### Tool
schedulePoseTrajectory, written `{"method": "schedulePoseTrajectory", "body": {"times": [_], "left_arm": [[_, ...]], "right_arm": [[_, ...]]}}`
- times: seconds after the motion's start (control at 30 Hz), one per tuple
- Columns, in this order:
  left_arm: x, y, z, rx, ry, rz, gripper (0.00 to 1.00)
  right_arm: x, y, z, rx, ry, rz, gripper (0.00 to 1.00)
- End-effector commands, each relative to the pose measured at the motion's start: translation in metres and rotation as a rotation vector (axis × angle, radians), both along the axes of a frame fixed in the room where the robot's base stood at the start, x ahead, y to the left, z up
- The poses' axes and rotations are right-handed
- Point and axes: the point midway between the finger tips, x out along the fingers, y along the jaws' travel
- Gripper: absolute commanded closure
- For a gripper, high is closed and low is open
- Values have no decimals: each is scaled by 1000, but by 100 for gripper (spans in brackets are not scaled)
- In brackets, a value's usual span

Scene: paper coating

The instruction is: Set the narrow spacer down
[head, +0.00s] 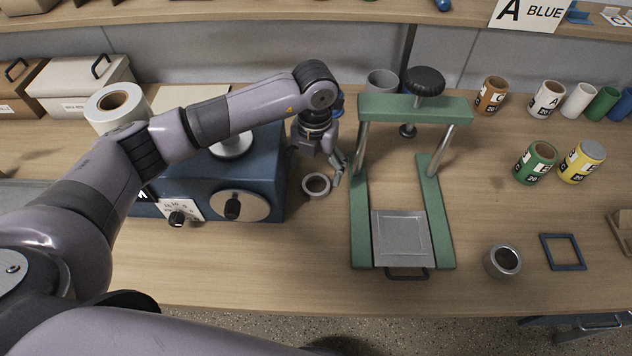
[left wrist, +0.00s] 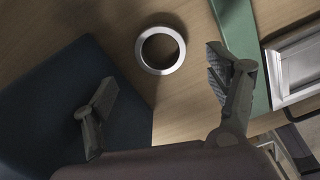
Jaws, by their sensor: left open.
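A pale metal ring, which looks like the narrow spacer (head: 316,195), lies flat on the wooden table between the blue machine and the green press. It also shows in the left wrist view (left wrist: 160,71), with bare table around it. My left gripper (head: 319,163) is open just above and behind the ring. In the left wrist view its fingers (left wrist: 160,78) are spread wide, with nothing between them. The ring is apart from both fingers there. My right gripper is not in view.
The green press (head: 441,215) with a black knob stands right of the ring. The blue machine (head: 265,175) stands left. A taller metal ring (head: 490,264) and a dark blue square frame (head: 546,254) lie at right. Several labelled cans stand at back right. Front table is clear.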

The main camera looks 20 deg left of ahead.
Motion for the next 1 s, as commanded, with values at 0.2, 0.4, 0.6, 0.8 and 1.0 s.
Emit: {"method": "schedulePoseTrajectory", "body": {"times": [0.2,0.4,0.6,0.8,1.0], "left_arm": [[0,-1,-19,1,5,0,20],[1,-2,-48,0,2,-1,20],[2,-1,-54,0,0,-1,20],[2,-1,-54,1,0,-1,27],[2,-1,-54,1,0,-1,40]], "right_arm": [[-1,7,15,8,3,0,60],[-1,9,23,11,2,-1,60],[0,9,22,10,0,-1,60],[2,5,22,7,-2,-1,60],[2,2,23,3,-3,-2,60]]}}
